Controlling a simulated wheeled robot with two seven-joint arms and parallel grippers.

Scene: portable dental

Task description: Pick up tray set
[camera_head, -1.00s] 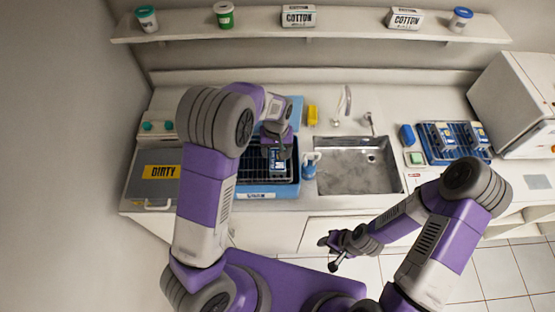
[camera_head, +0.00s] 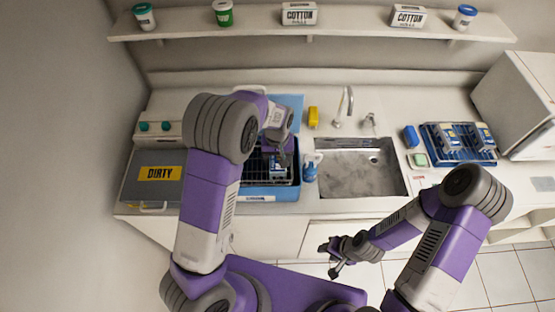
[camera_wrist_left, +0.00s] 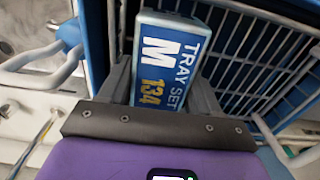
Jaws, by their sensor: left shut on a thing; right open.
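The tray set (camera_wrist_left: 162,68) is a box with a blue label reading "TRAY SET M 134" in the left wrist view. My left gripper (camera_wrist_left: 160,92) is shut on it, one finger on each side. In the head view the tray set (camera_head: 277,168) shows just below my left gripper (camera_head: 278,152), at the black wire rack in the blue bin (camera_head: 283,193). Whether it touches the rack cannot be told. My right gripper (camera_head: 332,258) is open and empty in front of the counter, below the sink.
A grey box marked DIRTY (camera_head: 150,190) stands left of the bin. A blue-and-white bottle (camera_head: 310,170) stands between bin and sink (camera_head: 352,172). A blue rack (camera_head: 440,152) with several packs is at the right. A shelf (camera_head: 330,34) runs along the wall.

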